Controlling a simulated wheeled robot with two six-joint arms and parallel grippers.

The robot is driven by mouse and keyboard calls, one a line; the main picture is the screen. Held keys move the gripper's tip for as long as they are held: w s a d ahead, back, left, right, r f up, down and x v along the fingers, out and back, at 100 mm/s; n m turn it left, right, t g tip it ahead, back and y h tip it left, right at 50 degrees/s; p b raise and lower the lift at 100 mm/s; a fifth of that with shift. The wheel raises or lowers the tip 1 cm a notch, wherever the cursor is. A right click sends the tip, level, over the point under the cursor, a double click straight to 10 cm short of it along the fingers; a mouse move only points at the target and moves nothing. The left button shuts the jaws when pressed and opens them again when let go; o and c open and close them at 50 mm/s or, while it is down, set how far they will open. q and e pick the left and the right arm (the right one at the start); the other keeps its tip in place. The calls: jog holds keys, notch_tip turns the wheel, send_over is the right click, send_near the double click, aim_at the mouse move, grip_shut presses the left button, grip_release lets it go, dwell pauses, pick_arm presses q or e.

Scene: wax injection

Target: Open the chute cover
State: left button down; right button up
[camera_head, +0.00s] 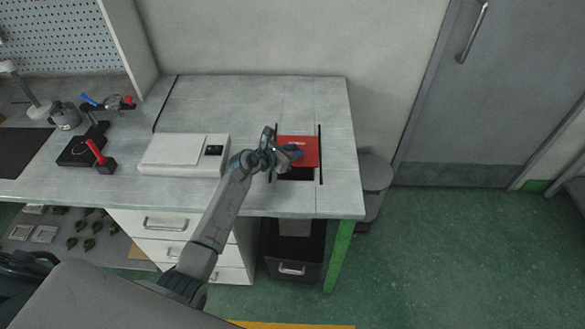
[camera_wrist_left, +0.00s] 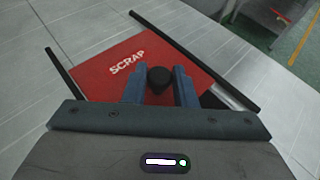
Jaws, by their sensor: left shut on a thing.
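The chute cover is a red plate (camera_head: 306,149) set between two dark rails in the bench top. In the left wrist view the red cover (camera_wrist_left: 113,64) carries the word SCRAP and a round black knob (camera_wrist_left: 158,78). My left gripper (camera_head: 291,152) is over the cover, and its fingers (camera_wrist_left: 159,88) are shut on the knob. A dark strip of the chute opening (camera_head: 296,175) shows at the cover's near edge. My right gripper is not in view.
A white box-shaped device (camera_head: 180,155) stands on the bench left of the cover. A dark bin (camera_head: 293,248) is below the bench under the chute. Red- and blue-handled tools lie farther left. The bench top behind the cover is clear.

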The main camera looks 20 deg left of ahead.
aim_at(294, 141)
pick_arm(q)
jog(key=w+b, duration=0.1)
jog(key=w, duration=0.1)
jog(key=w+a+b, duration=0.1)
jog(key=w, duration=0.1)
jog(key=shift+w+a+f, duration=0.15)
jog(key=shift+w, duration=0.15)
jog(key=shift+w+a, duration=0.1)
jog(key=shift+w, duration=0.25)
jog(key=c, duration=1.2)
grip_release()
jog(key=b+v, duration=0.1)
jog(key=v, duration=1)
jog(key=shift+b, duration=0.35)
